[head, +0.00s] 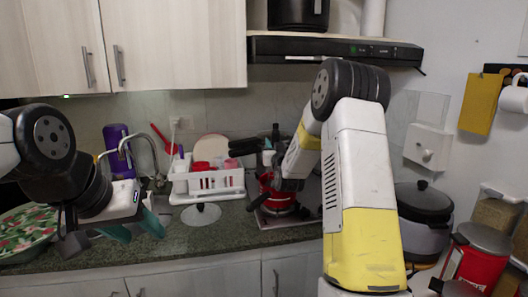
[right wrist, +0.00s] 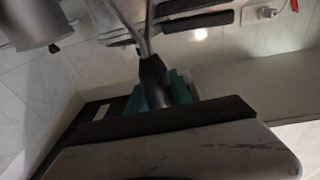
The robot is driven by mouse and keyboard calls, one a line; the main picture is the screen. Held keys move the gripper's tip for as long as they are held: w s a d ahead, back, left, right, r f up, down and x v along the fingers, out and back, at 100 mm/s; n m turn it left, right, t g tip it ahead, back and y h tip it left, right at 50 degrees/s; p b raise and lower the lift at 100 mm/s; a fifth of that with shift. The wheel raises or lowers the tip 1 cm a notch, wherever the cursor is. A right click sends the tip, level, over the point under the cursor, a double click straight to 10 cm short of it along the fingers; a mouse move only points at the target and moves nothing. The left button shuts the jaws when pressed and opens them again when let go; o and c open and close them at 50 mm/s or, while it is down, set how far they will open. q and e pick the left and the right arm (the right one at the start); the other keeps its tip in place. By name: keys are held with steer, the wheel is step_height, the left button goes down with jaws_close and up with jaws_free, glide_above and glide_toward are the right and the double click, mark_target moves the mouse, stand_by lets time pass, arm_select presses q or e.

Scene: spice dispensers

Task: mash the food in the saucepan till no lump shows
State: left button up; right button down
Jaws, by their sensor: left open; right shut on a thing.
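A red pot (head: 279,203), seemingly the saucepan, sits on the hob, partly hidden by my right arm. The food inside it cannot be seen. My right gripper (head: 288,184) is low over the pot, mostly hidden by its own arm. In the right wrist view, it is shut on the black handle (right wrist: 154,82) of a tool with two thin metal rods, seemingly a masher. A teal finger (right wrist: 181,86) shows behind the handle. The tool's working end is not clear. My left gripper (head: 137,231) is open and empty, with teal fingers, over the counter at the left.
A white dish rack (head: 207,184) with red cups stands left of the hob. A floral plate (head: 27,232) lies at the far left. A dark-lidded cooker (head: 422,203) and red canisters (head: 478,255) stand at the right. A range hood (head: 335,49) hangs above.

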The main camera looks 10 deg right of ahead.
steer(key=shift+r, duration=0.1)
step_height(320, 180, up, 8)
steer(key=shift+s, duration=0.4)
stand_by(0.5)
step_height(320, 180, up, 5)
steer(key=shift+f, duration=0.1)
stand_by(0.7)
stand_by(0.8)
